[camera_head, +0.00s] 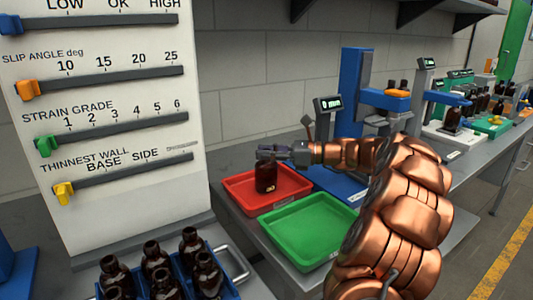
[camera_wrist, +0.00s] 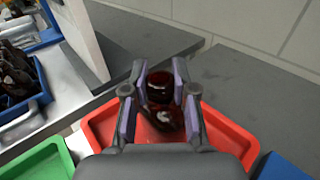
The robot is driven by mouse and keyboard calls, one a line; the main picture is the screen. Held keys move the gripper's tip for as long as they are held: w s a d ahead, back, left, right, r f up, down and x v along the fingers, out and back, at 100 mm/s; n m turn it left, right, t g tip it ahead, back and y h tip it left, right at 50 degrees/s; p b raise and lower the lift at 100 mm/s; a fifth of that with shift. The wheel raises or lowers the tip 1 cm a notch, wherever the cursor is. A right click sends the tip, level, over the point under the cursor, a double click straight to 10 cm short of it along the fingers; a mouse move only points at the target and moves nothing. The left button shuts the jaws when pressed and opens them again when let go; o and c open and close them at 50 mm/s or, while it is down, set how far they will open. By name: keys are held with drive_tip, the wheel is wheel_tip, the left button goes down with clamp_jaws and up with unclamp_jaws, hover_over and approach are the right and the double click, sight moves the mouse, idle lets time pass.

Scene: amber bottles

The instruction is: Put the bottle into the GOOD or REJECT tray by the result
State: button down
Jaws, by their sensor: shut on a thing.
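A dark amber bottle (camera_head: 266,178) is between the fingers of my gripper (camera_head: 268,154), upright at the red tray (camera_head: 236,187). I cannot tell whether its base touches the tray floor. In the wrist view the fingers of my gripper (camera_wrist: 159,95) are shut on the bottle (camera_wrist: 160,120), with the red tray (camera_wrist: 236,142) beneath and around it. The empty green tray (camera_head: 308,231) lies in front of the red one, at its right; it also shows in the wrist view (camera_wrist: 38,163). No GOOD or REJECT lettering is readable on either tray.
A white board (camera_head: 105,110) with several sliders, all near their left ends, stands at left. A blue crate (camera_head: 223,288) of amber bottles is below it. Beyond the red tray are a blue tray (camera_head: 340,185), a blue stand (camera_head: 355,95) and a small display (camera_head: 327,104).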

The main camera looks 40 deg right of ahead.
drive_tip(key=shift+f, duration=0.15)
drive_tip(key=c, duration=0.9)
unclamp_jaws()
drive_tip(key=shift+c, duration=0.2)
drive_tip(key=v, duration=1.2)
drive_tip(key=shift+r, duration=0.2)
drive_tip(key=shift+r+p, duration=0.1)
drive_tip(key=shift+p, duration=0.25)
